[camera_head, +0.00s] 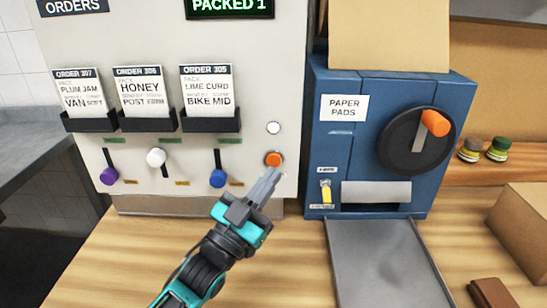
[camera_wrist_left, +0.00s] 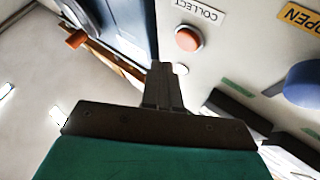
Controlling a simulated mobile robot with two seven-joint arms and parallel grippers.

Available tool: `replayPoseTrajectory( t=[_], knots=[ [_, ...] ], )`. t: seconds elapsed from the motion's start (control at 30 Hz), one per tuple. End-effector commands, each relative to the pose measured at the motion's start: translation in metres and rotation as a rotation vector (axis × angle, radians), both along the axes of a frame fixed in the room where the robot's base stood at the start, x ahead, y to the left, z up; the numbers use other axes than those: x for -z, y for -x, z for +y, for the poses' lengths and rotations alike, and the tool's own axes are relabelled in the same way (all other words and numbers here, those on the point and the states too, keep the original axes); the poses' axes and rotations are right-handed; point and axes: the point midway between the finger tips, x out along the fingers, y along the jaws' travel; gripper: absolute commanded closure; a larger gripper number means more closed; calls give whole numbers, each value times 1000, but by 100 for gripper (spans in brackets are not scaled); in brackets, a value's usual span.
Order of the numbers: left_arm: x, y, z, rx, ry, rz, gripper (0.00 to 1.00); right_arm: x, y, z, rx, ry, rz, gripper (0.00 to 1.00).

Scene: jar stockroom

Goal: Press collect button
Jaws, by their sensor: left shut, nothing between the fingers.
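An orange round button (camera_head: 273,159) sits on the light panel, below a small white round light (camera_head: 273,128). In the left wrist view, which is upside down, the orange button (camera_wrist_left: 187,38) is beside a COLLECT label (camera_wrist_left: 199,10). My left gripper (camera_head: 270,178) is shut and empty, its fingertips just below the button in the head view. In the left wrist view the closed fingers (camera_wrist_left: 162,72) point toward the panel near the button. I cannot tell whether they touch it. My right gripper is not in view.
Left of the button are purple (camera_head: 108,176), white (camera_head: 156,157) and blue (camera_head: 217,179) levers under order card holders. A blue paper pads machine (camera_head: 345,150) stands to the right, with a grey tray (camera_head: 388,262) before it. A cardboard box (camera_head: 525,222) is at far right.

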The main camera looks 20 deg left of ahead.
Motion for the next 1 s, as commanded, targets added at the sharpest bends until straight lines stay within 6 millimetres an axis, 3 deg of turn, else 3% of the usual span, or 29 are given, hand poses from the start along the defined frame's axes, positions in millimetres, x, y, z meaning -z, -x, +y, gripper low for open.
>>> replayPoseTrajectory(
  t=[0.33, 1.0],
  knots=[
    [-1, 29, -8, -1, 1, -1, 100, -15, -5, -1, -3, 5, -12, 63],
    [-1, 30, -9, 0, 0, -1, 100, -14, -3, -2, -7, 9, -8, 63]
  ],
)
